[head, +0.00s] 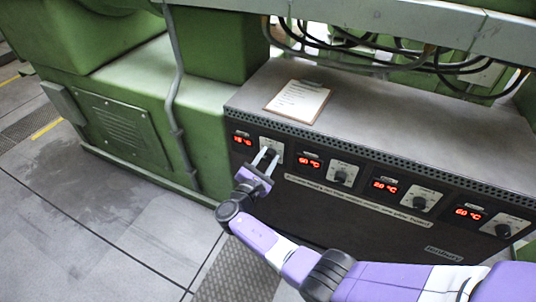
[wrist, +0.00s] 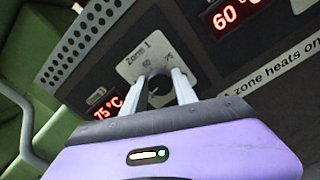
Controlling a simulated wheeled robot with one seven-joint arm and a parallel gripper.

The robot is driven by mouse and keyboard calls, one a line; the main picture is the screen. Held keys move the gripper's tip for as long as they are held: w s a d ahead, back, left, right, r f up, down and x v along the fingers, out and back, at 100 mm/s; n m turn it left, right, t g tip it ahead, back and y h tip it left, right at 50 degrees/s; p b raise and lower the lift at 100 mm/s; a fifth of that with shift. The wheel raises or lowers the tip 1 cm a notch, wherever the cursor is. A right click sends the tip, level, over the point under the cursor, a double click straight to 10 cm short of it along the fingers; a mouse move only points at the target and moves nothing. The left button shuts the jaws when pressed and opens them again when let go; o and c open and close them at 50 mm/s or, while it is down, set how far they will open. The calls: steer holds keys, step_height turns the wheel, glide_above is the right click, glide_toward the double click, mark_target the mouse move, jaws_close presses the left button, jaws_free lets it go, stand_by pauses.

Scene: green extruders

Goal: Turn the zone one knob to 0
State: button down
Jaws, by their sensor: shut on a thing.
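The zone one knob (wrist: 160,91) is a dark round knob on a light plate marked "Zone 1" in the wrist view. My gripper (wrist: 160,80) reaches it from below, with one finger on each side of the knob, shut on it. In the head view my gripper (head: 264,156) is at the leftmost plate of the dark control box (head: 350,225), and its fingers cover most of that knob. The red zone one display (wrist: 108,107) reads about 75 °C. It also shows in the head view (head: 242,140), left of the knob.
Three more knobs (head: 340,176) with red displays run to the right along the box front. A clipboard with paper (head: 297,101) lies on the box top. Black cables (head: 400,60) hang behind. A green machine (head: 130,100) stands at left, with open floor (head: 90,235) before it.

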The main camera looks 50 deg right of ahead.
steer(key=n+p, duration=0.2)
steer(key=n, duration=0.3)
steer(key=shift+a+f, duration=0.1)
stand_by(0.5)
steer(key=c, duration=1)
jaws_free()
steer(key=shift+o, duration=0.2)
steer(key=p+v, duration=0.1)
steer(key=v, duration=0.6)
steer(key=shift+s+a, duration=0.15)
steer(key=shift+a, duration=0.2)
